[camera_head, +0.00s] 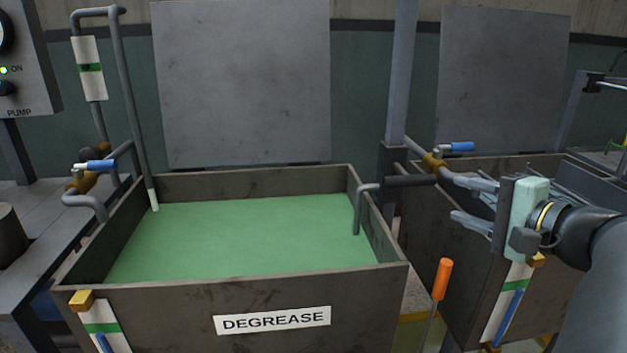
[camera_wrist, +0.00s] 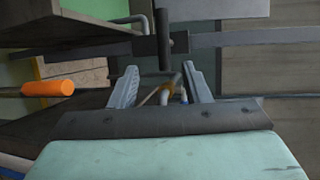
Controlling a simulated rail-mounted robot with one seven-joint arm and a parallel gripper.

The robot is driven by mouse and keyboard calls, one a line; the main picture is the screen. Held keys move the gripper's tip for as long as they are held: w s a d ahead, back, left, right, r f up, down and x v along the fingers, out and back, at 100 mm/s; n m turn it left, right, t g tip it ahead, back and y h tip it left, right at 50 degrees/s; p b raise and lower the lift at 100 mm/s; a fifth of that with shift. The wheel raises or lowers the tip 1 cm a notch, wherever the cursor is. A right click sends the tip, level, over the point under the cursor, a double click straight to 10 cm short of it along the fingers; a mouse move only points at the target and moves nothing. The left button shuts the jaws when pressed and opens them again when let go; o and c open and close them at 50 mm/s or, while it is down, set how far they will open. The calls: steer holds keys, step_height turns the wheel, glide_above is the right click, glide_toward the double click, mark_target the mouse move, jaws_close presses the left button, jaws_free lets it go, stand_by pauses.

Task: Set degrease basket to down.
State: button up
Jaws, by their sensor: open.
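The degrease tank (camera_head: 180,306) carries a DEGREASE label (camera_head: 275,320) and holds flat green liquid (camera_head: 240,235). No basket shows above the liquid. A dark horizontal handle (camera_head: 410,181) sticks out at the foot of the grey post (camera_head: 401,80), by the tank's right back corner. A similar dark bar stands upright in the wrist view (camera_wrist: 164,40), beyond my fingertips. An orange-handled lever (camera_head: 442,278) is at the tank's right front; it also shows in the wrist view (camera_wrist: 48,88). My gripper (camera_head: 455,198) is open and empty, right of the dark handle and apart from it.
A second tank (camera_head: 450,255) stands to the right, below my gripper. Blue-handled valves and pipes are at the left (camera_head: 100,165) and behind my gripper (camera_head: 458,147). Grey panels (camera_head: 240,80) stand behind the tanks. A pump box (camera_head: 22,70) is at the far left.

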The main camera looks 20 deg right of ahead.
steer(key=shift+v, duration=1.55)
steer(key=w+a+f+n+g+y+p, duration=0.1)
steer(key=w+a+n+g+y+p, duration=0.1)
steer(key=a+g+p, duration=0.3)
steer(key=w+a+f+n+g+y+p, duration=0.1)
steer(key=w+a+n+p, duration=0.15)
steer(key=a, duration=0.45)
steer(key=w+a+f+n+g+y+p, duration=0.1)
steer(key=w+a+n+g+y+p, duration=0.1)
steer(key=a+g+p, duration=0.3)
steer(key=s+a+f+n+g+h+p, duration=0.2)
steer(key=s+a+n+g+h+p, duration=0.35)
steer(key=a+n+p, duration=0.55)
step_height(320, 180, down, 7)
steer(key=h+b, duration=0.1)
steer(key=b, duration=0.7)
steer(key=shift+s+d+f+t, duration=0.2)
steer(key=shift+s+d+t, duration=0.05)
steer(key=shift+d+t, duration=0.1)
